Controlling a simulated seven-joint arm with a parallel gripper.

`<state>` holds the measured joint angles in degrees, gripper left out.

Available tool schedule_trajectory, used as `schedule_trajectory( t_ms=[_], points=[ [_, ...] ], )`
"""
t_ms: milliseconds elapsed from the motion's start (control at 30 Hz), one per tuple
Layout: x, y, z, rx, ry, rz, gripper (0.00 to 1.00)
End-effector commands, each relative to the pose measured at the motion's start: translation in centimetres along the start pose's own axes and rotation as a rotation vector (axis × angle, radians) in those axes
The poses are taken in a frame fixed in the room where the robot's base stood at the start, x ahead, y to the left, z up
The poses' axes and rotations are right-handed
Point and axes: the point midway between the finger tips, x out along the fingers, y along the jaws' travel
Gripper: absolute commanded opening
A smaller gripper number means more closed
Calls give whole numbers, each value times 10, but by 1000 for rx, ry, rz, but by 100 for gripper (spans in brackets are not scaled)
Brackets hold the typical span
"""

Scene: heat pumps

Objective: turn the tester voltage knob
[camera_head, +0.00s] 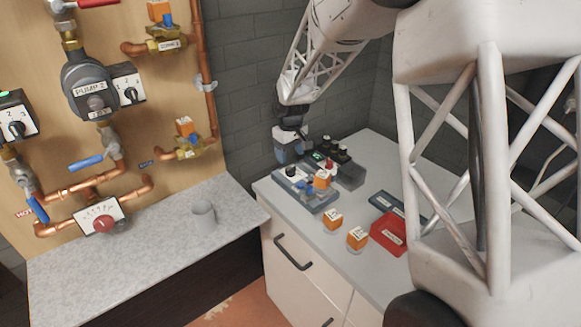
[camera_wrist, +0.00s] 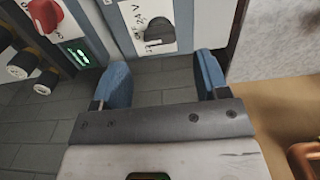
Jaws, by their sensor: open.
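The tester (camera_head: 308,188) is a small grey unit on the white cabinet top in the head view, partly covered by my gripper (camera_head: 290,158). In the wrist view, a dark grey knob (camera_wrist: 156,30) sits on a white panel with lettering that seems to read "24 V", at the top middle. My gripper (camera_wrist: 163,80) is open, with its two blue fingertips apart and nothing between them. The knob lies ahead of the fingertips, between their lines, and is not touched. In the head view my gripper hangs low over the back left of the tester.
A red knob (camera_wrist: 45,14), a green display (camera_wrist: 76,54) and black-and-white round parts (camera_wrist: 22,68) lie left of the knob. Orange-topped parts (camera_head: 333,218) and a red tray (camera_head: 388,235) are on the cabinet. A pipe board (camera_head: 140,110) stands at the left.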

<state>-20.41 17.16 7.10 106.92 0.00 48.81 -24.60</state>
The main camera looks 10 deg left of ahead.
Motion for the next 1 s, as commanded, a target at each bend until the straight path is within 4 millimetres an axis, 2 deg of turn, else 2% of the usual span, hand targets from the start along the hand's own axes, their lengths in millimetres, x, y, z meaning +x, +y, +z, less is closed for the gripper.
schedule_trajectory(
  t_ms=[200,433,600,900,1000],
  points=[
    [28,0,0,0,-2,-1,68],
    [51,0,0,0,-1,0,68],
    [58,0,0,0,0,0,68],
    [59,0,0,0,0,0,68],
    [59,0,0,0,0,0,53]
  ],
)
